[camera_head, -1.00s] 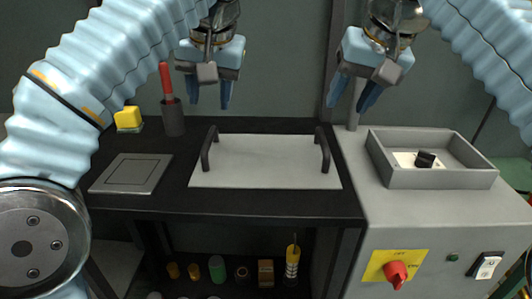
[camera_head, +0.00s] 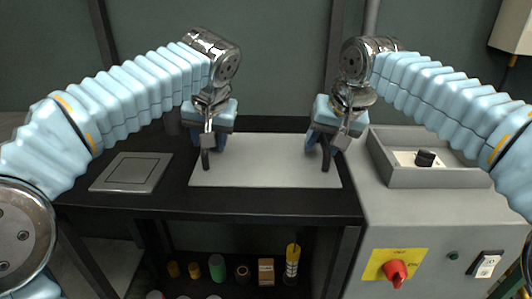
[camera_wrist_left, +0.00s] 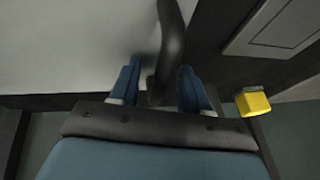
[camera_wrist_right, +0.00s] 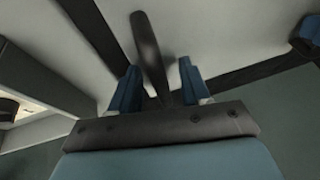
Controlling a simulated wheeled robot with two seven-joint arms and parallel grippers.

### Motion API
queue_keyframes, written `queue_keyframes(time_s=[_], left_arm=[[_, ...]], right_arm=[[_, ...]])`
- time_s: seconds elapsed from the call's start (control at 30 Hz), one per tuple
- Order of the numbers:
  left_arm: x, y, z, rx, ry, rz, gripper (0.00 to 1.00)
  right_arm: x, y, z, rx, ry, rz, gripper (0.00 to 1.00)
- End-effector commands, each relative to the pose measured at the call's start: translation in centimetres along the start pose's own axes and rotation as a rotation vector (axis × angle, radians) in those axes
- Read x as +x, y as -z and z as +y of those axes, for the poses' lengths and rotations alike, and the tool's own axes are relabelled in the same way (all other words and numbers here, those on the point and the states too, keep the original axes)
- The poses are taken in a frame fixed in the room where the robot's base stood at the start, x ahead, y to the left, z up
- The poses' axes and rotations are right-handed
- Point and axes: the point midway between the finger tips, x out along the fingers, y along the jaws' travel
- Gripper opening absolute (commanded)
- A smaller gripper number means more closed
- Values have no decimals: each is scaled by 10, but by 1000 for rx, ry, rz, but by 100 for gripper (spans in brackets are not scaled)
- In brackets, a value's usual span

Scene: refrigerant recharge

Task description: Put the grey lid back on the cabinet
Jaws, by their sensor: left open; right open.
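The grey lid (camera_head: 262,165) is a flat light panel lying on the black bench top, with a dark upright handle at each end. My left gripper (camera_head: 207,143) is down at the left handle (camera_head: 206,161). In the left wrist view that handle (camera_wrist_left: 168,45) stands between the open fingers. My right gripper (camera_head: 326,140) is down at the right handle (camera_head: 326,160). In the right wrist view that handle (camera_wrist_right: 149,48) stands between the open fingers. The grippers hide the handles' upper parts in the head view.
A grey cabinet (camera_head: 385,215) stands at the right with an open tray (camera_head: 440,178) on top and a red knob (camera_head: 396,271) on its front. A square plate (camera_head: 130,172) lies left of the lid. A yellow sponge (camera_wrist_left: 253,103) shows in the left wrist view. Several small items stand on the shelf below.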

Motion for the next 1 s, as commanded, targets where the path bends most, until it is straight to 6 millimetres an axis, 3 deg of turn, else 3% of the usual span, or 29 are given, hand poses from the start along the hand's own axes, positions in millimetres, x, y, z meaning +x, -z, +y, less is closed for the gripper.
queue_keyframes(time_s=[0.23,0.53,1.0], left_arm=[[0,0,0,0,0,0,46],[0,0,0,1,0,0,1],[0,0,0,1,1,0,0]], right_arm=[[0,0,0,0,0,0,46],[0,0,0,0,0,0,1],[0,0,0,0,0,0,0]])
